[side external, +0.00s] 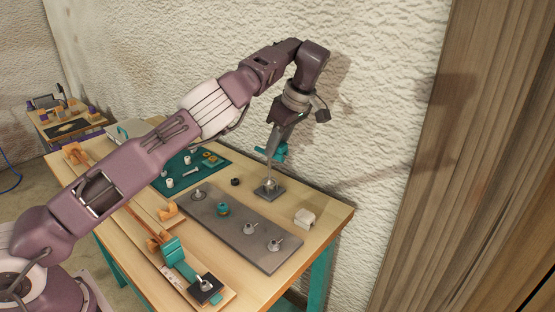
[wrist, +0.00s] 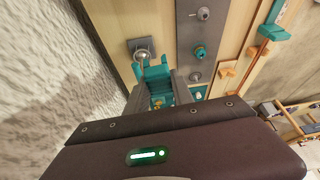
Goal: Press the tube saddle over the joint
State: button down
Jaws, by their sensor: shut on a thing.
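My gripper (wrist: 156,88) is shut on a teal forked piece, which I take to be the tube saddle (wrist: 153,72). Its two prongs point away from the fingers. The saddle also shows as a teal bit at the gripper's end in the side view (side external: 279,151). A small square grey base (side external: 268,190) with a shiny upright metal post stands on the table below the gripper. In the wrist view the base (wrist: 150,43) and its rounded metal joint (wrist: 141,56) lie just beyond the prongs. I cannot tell whether saddle and joint touch.
A long grey plate (side external: 235,232) with several metal fittings and a teal knob (side external: 222,209) lies beside the base. A white block (side external: 305,217), a black ring (side external: 235,181) and a teal mat (side external: 216,160) with small parts are nearby. The textured wall stands close behind.

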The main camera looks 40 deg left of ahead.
jog(key=s+a+f, duration=0.1)
jog(key=s+a, duration=0.2)
jog(key=a, duration=1.1)
jog(key=s+a, duration=0.4)
jog(key=a, duration=0.9)
jog(key=s+a+f, duration=0.2)
jog(key=s+a, duration=0.3)
jog(key=s, duration=0.3)
jog(key=s+a+f+m, duration=0.1)
jog(key=s+a, duration=0.4)
jog(key=s, duration=0.3)
jog(key=s+a+f, duration=0.2)
jog(key=s+a, duration=0.3)
jog(key=s, duration=0.3)
jog(key=shift+w+d+f, duration=0.1)
jog(key=shift+d+f, duration=0.05)
jog(key=shift+f, duration=3.1)
jog(key=shift+d+f, duration=0.1)
jog(key=shift+f, duration=1.15)
jog(key=c, duration=1)
grip_release()
jog(key=shift+r, duration=3.55)
